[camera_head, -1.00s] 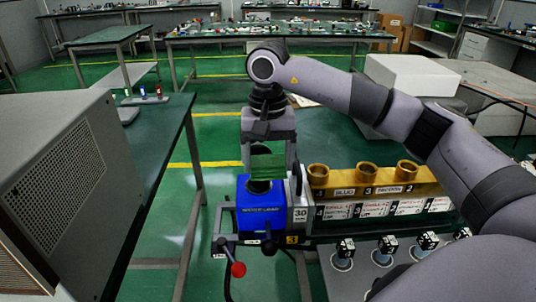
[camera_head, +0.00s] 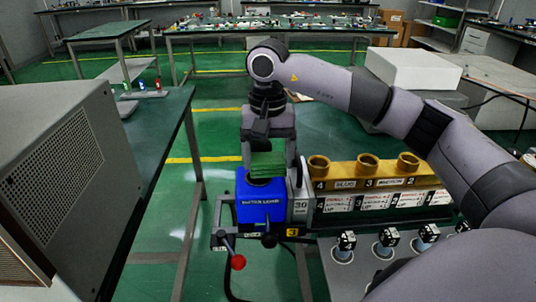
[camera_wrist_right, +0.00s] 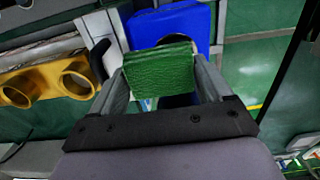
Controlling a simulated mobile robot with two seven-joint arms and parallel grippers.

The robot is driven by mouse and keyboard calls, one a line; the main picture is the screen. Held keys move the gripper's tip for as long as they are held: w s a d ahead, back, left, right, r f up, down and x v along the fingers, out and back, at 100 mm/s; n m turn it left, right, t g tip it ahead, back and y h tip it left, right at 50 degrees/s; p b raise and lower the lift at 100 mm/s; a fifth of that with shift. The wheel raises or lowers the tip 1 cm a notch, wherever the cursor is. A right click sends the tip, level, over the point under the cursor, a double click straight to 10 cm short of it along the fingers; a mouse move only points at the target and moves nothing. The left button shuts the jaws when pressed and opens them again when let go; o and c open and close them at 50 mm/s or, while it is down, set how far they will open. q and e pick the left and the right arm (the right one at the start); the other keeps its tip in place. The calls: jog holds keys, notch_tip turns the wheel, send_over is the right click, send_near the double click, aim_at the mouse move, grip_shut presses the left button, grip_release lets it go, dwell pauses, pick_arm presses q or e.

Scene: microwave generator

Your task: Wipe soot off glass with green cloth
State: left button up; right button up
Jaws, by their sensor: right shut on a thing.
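The green cloth (camera_head: 268,164) is a thick folded pad held between the fingers of my right gripper (camera_head: 270,160). In the right wrist view the green cloth (camera_wrist_right: 160,72) fills the space between the two fingers of my right gripper (camera_wrist_right: 163,80). The pad is right above the blue water load box (camera_head: 261,202), at its dark round top opening. I cannot tell whether it touches the box. The blue box (camera_wrist_right: 170,24) also shows behind the cloth in the right wrist view. No glass or soot can be made out. My left gripper is not in view.
A yellow block with several brass rings (camera_head: 368,161) stands right of the blue box. A red-knobbed lever (camera_head: 238,262) sticks out in front. A large grey perforated cabinet (camera_head: 60,170) stands at left on a dark table. Green floor is free between the tables.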

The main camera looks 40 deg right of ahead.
aim_at(249, 176)
jog(key=shift+f+b, duration=0.4)
jog(key=shift+f, duration=0.3)
jog(key=shift+a, duration=0.1)
jog(key=shift+w+a+r+p, duration=0.1)
jog(key=shift+w+a+p, duration=0.15)
jog(key=shift+w+a, duration=0.4)
jog(key=shift+w+a+r+p, duration=0.1)
jog(key=shift+w+a+p, duration=0.2)
jog(key=shift+a, duration=0.5)
jog(key=shift+w+a+f, duration=0.1)
jog(key=shift+a, duration=0.1)
jog(key=shift+f, duration=0.15)
jog(key=shift+s+d+f+b, duration=0.15)
jog(key=shift+s+d, duration=0.25)
jog(key=shift+d, duration=0.2)
jog(key=shift+s+d+b, duration=0.15)
jog(key=shift+s+d, duration=0.2)
jog(key=shift+d, duration=0.2)
jog(key=shift+s+d+f+b, duration=0.15)
jog(key=shift+s+d, duration=0.25)
jog(key=shift+d, duration=0.2)
jog(key=shift+w+r+p, duration=0.1)
jog(key=shift+r+p, duration=2.15)
jog(key=shift+r, duration=0.95)
